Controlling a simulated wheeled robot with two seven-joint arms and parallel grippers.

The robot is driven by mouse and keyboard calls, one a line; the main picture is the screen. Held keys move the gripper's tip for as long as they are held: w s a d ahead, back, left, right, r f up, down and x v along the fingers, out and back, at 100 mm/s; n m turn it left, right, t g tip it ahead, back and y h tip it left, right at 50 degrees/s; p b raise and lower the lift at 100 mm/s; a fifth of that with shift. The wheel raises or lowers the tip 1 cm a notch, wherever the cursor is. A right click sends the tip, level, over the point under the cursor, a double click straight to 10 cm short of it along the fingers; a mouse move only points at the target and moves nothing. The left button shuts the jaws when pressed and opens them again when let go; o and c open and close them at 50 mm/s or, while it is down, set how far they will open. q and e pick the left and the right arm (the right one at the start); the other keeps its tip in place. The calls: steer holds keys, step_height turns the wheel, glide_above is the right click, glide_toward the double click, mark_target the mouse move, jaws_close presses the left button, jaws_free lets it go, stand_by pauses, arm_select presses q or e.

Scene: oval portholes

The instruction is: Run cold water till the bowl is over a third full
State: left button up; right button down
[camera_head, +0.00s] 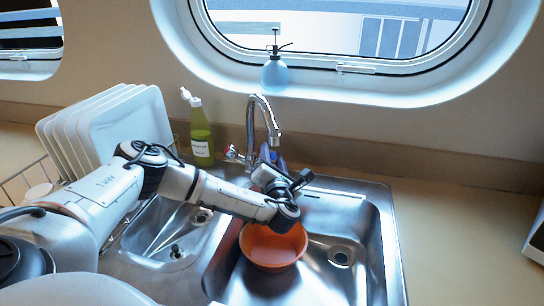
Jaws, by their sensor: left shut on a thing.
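The orange bowl (272,248) sits in the right basin of the steel sink. My left forearm and wrist cover its upper rim, and no water shows in the visible part. The curved chrome faucet (262,105) stands behind the sink. A red-marked tap handle (232,153) shows left of its base. My left gripper (270,158) is at the right of the faucet base, pointing away from me, shut on what appears to be the cold tap handle, which is mostly hidden. I cannot tell whether water runs from the spout. My right gripper is out of view.
A green soap bottle (200,132) stands left of the faucet, and a pale blue pump bottle (275,72) is on the porthole sill. White plates (125,130) stand in a rack at left. The counter (460,230) on the right is mostly clear.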

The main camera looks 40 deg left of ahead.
arm_select(q)
steer(key=shift+d+f+n+y, duration=0.1)
steer(key=shift+f+n+y, duration=0.05)
steer(key=shift+n+y, duration=0.55)
steer(key=shift+n+g+y, duration=0.6)
steer(key=shift+n, duration=0.1)
steer(key=o, duration=1.1)
steer(key=shift+c, duration=0.2)
steer(key=r+v, duration=0.1)
steer(key=v, duration=0.9)
steer(key=shift+f+b, duration=0.35)
steer(key=shift+b, duration=0.05)
steer(key=shift+s, duration=0.15)
